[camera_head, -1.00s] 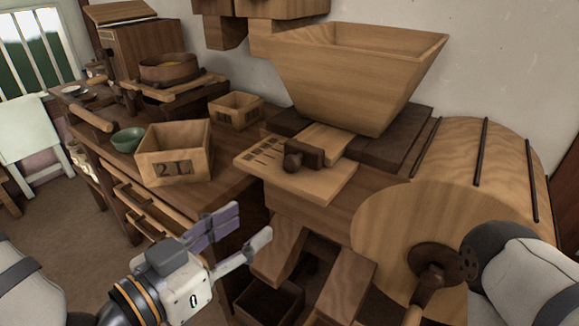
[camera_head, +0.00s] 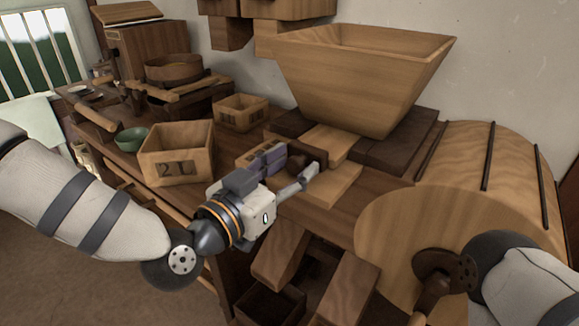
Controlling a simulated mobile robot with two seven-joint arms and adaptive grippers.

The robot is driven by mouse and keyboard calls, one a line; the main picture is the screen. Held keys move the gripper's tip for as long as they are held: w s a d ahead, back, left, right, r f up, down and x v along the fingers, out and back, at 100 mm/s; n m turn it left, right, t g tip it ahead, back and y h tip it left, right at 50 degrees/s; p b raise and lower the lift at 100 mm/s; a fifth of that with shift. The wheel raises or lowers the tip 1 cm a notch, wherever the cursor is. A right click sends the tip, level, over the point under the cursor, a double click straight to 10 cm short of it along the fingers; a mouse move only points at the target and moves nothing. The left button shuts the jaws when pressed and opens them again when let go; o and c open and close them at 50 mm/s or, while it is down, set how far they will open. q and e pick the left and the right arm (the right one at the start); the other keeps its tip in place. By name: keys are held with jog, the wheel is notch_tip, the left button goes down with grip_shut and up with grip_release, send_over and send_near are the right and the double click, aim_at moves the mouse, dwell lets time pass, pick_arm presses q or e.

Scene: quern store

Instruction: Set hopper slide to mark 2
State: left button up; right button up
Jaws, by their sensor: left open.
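The hopper slide (camera_head: 330,188) is a pale wooden board under the big wooden hopper (camera_head: 362,85). Its dark round knob and block (camera_head: 318,154) stand on top. My left gripper (camera_head: 298,161) is open, with its fingers at the knob, which shows between them; I cannot tell whether they touch it. The gripper hides most of the slide's mark lines, so I cannot read the slide's position against them. My right arm enters at the lower right, but its gripper is not in view.
An open box marked 2L (camera_head: 177,168) stands left of my left gripper. A green bowl (camera_head: 131,139) and a smaller box (camera_head: 240,112) are behind it. A round wooden drum (camera_head: 400,220) with a crank (camera_head: 433,285) fills the right. Open wooden compartments (camera_head: 270,303) lie below.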

pick_arm(q)
jog(key=shift+c, duration=0.6)
